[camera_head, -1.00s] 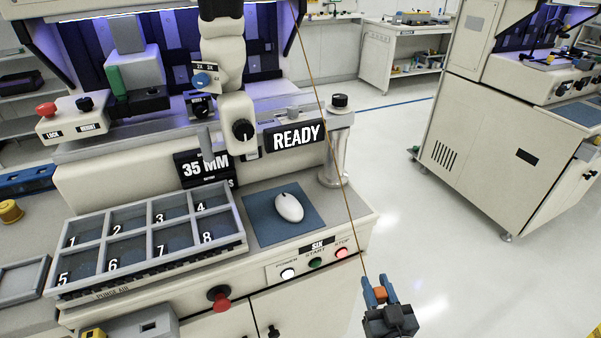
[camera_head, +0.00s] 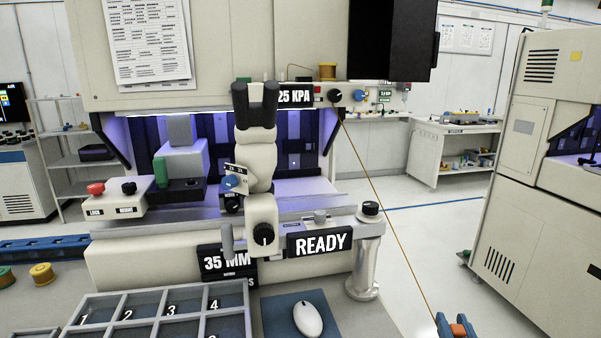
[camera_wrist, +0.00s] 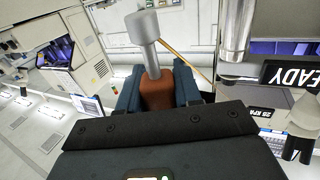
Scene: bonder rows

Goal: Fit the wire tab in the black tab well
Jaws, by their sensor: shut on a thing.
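My gripper (camera_head: 458,324) shows at the bottom right in the head view, its blue fingers shut on the orange-brown wire tab (camera_head: 459,330). The wrist view shows the tab (camera_wrist: 157,92) between the blue fingers, with a grey pin-like piece (camera_wrist: 147,40) above it. A thin copper-coloured wire (camera_head: 390,211) runs taut from the tab up left to the machine's panel, near a black knob (camera_head: 334,95). The tab is held in the air, right of the machine and apart from it. I cannot pick out the black tab well for certain.
A metal post (camera_head: 364,268) with a black knob on top stands at the machine's right front corner. The READY sign (camera_head: 320,241), microscope head (camera_head: 258,160) and numbered tray (camera_head: 150,316) are left of my gripper. Open floor lies between this machine and the right one (camera_head: 535,150).

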